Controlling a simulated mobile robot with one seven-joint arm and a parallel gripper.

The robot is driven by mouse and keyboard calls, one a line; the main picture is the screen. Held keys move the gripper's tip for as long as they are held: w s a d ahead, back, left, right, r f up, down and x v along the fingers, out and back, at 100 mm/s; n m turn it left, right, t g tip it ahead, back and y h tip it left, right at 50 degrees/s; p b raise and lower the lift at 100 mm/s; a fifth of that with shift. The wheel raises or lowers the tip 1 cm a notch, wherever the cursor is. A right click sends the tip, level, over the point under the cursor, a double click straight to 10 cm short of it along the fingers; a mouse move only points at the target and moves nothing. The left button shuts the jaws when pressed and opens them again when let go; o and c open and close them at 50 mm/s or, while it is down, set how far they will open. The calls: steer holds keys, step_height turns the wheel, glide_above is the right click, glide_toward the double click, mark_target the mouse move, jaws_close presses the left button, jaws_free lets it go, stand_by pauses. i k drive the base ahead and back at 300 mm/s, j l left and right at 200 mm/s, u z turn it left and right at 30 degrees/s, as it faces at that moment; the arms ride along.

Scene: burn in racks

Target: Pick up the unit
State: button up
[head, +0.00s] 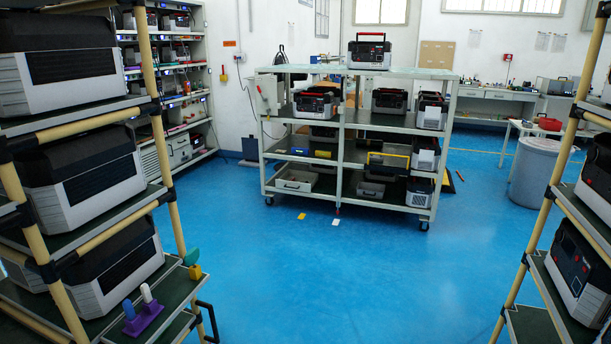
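Several units that could be the one named are in the head view; I cannot tell which. A unit with a red-and-black handle (369,52) stands on top of the wheeled rack. On its upper shelf are a dark unit with a red handle (316,103), a dark unit (389,101) and a white-and-dark unit (432,111). Large white-and-black units (82,185) fill the left rack. A white-and-dark unit (578,272) sits on the right rack. My gripper is not in view.
The wheeled rack (343,132) stands mid-room. The left rack (165,180) and right rack (540,215) flank open blue floor (300,270). A purple holder (143,320) lies on the left rack's low shelf. A grey bin (538,172) stands right. Yellow (301,216) and white (336,222) pieces lie on the floor.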

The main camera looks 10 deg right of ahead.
mark_target(360, 55)
steer(key=i+l+z, duration=0.25)
steer(key=i+z, duration=0.55)
steer(key=i, duration=1.4)
steer(key=i+l+u, duration=0.1)
steer(key=i, duration=0.5)
steer(key=i+l, duration=0.15)
steer(key=i, duration=0.45)
steer(key=i+l+u, duration=0.15)
steer(key=i+u, duration=0.2)
steer(key=i, duration=0.2)
steer(key=i+j+z, duration=0.15)
steer(key=i+j, duration=0.4)
steer(key=i, duration=0.25)
steer(key=i+j+z, duration=0.2)
steer(key=i+j, duration=0.4)
steer(key=i, duration=0.2)
